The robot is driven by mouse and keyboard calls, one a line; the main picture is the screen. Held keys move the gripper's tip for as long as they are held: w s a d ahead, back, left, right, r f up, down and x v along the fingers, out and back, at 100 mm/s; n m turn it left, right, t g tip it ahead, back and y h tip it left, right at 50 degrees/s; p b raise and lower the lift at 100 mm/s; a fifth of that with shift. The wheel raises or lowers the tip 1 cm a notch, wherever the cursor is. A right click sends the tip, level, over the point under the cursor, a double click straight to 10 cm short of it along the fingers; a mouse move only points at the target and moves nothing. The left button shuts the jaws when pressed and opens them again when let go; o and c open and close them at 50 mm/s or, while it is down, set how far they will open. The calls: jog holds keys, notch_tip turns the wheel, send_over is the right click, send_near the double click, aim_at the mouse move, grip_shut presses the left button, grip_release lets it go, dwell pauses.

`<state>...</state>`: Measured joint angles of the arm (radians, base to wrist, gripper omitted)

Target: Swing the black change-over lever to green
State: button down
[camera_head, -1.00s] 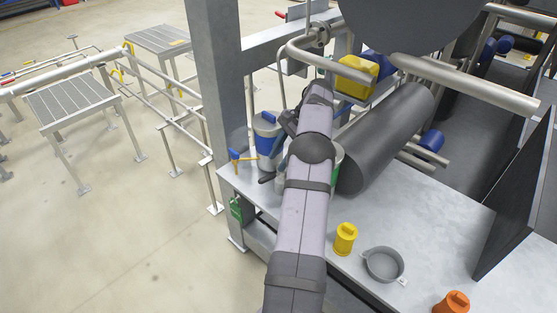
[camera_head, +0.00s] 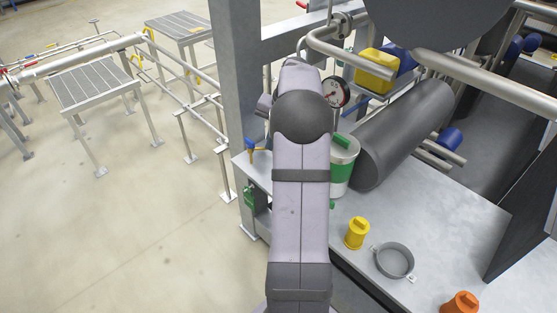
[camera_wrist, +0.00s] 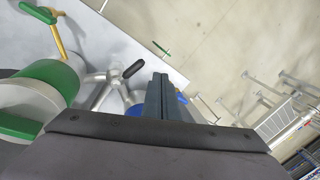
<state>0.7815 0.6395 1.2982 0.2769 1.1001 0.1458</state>
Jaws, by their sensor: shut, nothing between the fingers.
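The black change-over lever (camera_wrist: 133,69) shows in the wrist view as a short black grip on a grey pipe fitting (camera_wrist: 112,78). It points up and right, away from the green-banded canister (camera_wrist: 55,85). That canister also stands on the bench in the head view (camera_head: 343,165). A bit of blue (camera_wrist: 135,110), likely the blue canister, shows below the lever. My gripper (camera_wrist: 160,78) is shut and empty, just right of the lever's tip; I cannot tell whether they touch. In the head view my arm hides the lever, the gripper and the blue canister.
A green-handled valve (camera_wrist: 38,13) on a yellow stem is at the wrist view's upper left. A gauge (camera_head: 336,93), dark cylinder (camera_head: 400,135), yellow pot (camera_head: 357,233), grey dish (camera_head: 395,261) and orange pot (camera_head: 460,303) crowd the bench. A frame post (camera_head: 236,90) stands left.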

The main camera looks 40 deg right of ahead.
jog(key=d+n, duration=0.1)
jog(key=n, duration=0.2)
jog(key=w+d+f+n+h, duration=0.1)
jog(key=n, duration=0.2)
jog(key=d+n+h, duration=0.1)
jog(key=d+n, duration=0.1)
jog(key=n, duration=0.1)
jog(key=shift+w+d+f+t, duration=0.1)
jog(key=shift+w+f+t, duration=0.1)
jog(key=shift+w+t, duration=0.2)
notch_tip(320, 180, down, 10)
jog(key=p, duration=0.4)
jog(key=shift+s+p, duration=0.35)
jog(key=shift+p, duration=0.05)
